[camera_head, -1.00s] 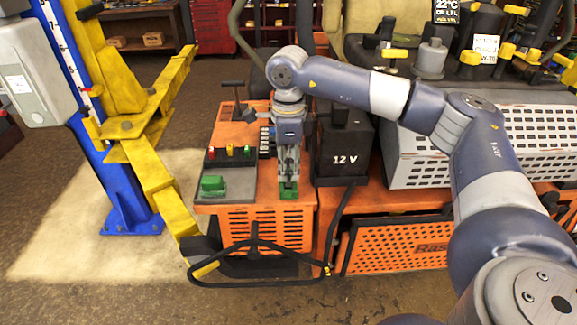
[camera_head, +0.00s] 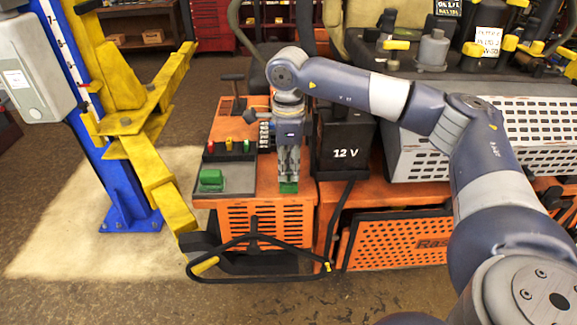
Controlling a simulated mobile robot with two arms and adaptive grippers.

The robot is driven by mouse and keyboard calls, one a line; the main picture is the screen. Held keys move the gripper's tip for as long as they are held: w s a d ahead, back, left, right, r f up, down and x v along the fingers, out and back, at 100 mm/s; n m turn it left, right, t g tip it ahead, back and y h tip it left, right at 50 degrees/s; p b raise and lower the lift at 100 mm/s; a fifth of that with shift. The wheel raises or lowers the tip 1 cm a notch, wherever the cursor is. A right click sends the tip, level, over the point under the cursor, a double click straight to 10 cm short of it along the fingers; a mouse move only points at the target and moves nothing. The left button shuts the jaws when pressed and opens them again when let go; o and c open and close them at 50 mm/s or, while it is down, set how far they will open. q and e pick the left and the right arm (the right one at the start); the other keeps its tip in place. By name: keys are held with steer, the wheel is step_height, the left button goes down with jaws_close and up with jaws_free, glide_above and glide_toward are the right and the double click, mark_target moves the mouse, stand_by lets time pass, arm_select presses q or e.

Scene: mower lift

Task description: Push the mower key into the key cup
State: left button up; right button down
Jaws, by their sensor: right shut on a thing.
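My right gripper (camera_head: 289,178) points down at the front of the orange mower deck (camera_head: 270,216), just left of the black 12 V box. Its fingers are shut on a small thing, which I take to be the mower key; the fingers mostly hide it. A small green piece (camera_head: 288,188) shows right at the fingertips, at the deck's front edge. I cannot tell whether it is part of the key or of the key cup, or how deep the key sits. My left gripper is out of view.
The 12 V box (camera_head: 343,150) stands close to the gripper's right. To its left is a dark panel (camera_head: 238,180) with a green block (camera_head: 211,178) and small coloured levers. A yellow lift arm (camera_head: 160,185) and blue post (camera_head: 125,205) stand at left.

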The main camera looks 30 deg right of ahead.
steer(key=c, duration=1.5)
jaws_free()
steer(key=shift+c, duration=0.2)
step_height(320, 180, up, 12)
steer(key=shift+f, duration=0.1)
